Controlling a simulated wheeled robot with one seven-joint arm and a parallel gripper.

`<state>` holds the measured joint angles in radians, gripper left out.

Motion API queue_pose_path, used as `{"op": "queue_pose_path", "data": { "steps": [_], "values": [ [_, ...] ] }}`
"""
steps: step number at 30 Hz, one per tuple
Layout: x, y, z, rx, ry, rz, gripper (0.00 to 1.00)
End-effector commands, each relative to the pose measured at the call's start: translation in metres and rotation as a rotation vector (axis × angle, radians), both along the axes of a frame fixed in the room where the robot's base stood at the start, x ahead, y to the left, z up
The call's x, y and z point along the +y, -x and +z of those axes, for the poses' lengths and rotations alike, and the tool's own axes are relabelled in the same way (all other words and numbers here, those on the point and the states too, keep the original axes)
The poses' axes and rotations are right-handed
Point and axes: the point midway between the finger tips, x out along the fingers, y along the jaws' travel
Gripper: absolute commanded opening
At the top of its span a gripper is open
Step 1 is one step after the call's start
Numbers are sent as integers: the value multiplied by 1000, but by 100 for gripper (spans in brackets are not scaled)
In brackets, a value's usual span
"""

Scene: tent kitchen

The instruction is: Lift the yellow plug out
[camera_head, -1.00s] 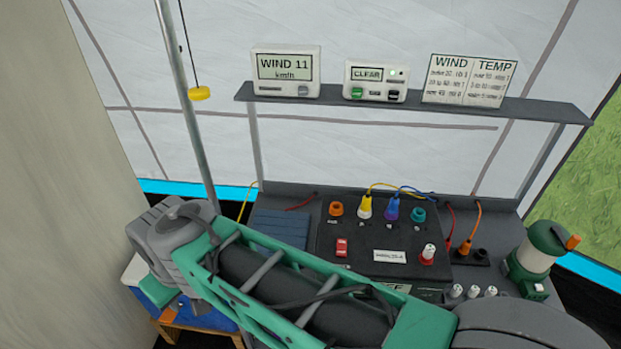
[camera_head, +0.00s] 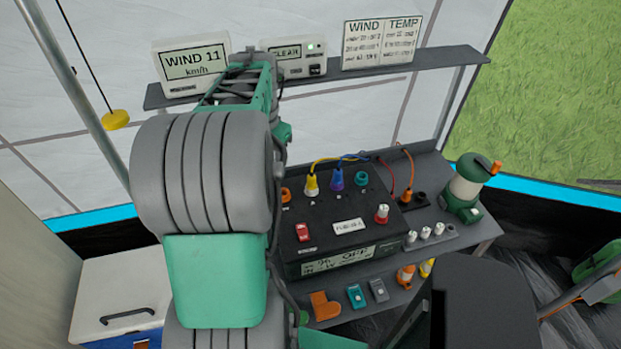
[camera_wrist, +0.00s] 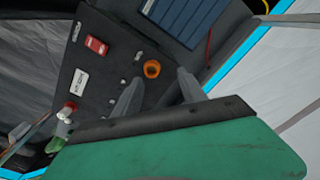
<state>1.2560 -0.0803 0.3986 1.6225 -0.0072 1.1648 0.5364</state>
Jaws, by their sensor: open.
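The yellow plug (camera_head: 311,185) stands upright in a socket on top of the black box (camera_head: 330,235) in the head view, with a yellow cable from its top. In the head view my arm hides my gripper.
A red switch (camera_head: 302,232) and a red-white knob (camera_head: 382,213) are on the box. A shelf (camera_head: 440,62) with displays runs above. A lantern (camera_head: 465,187) stands at right. Orange and red cables run behind the box. A blue panel (camera_wrist: 185,18) shows beside it in the wrist view.

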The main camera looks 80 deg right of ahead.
Motion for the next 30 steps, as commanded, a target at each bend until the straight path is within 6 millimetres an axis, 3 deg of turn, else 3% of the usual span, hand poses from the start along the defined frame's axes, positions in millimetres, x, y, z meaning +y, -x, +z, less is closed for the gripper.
{"op": "queue_pose_path", "data": {
  "steps": [1,3,6,21,28,30],
  "values": [
    [-24,33,-1,3,-15,-130,49],
    [-42,65,-2,5,-29,-256,49],
    [-54,88,-6,6,-37,-344,49],
    [-56,92,-78,6,-36,-353,49],
    [-56,91,-82,4,-33,-352,49],
    [-56,91,-81,4,-33,-352,43]
  ]
}}
